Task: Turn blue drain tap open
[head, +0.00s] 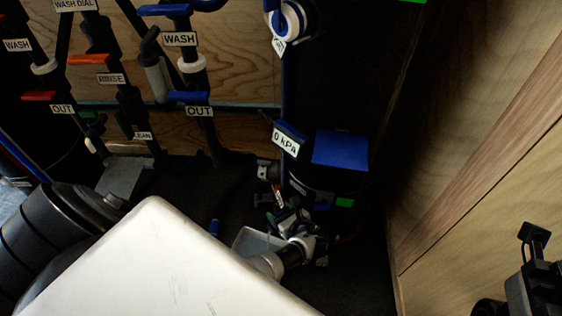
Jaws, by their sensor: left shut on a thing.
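My left gripper (288,216) reaches in low from the left, at the foot of the dark pump unit with a blue top (340,149). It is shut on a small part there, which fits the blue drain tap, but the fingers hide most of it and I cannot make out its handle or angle. A small blue piece (322,207) shows just right of the fingers; I cannot tell if it belongs to the tap. A dark part of my right arm or gripper (535,245) shows at the lower right edge; its jaws are not clear.
Pipes with blue and orange-red valve handles stand at the upper left, with labels such as WASH (180,39) and OUT (198,111). A wooden wall (480,150) closes the right side. The dark floor is tight around the gripper.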

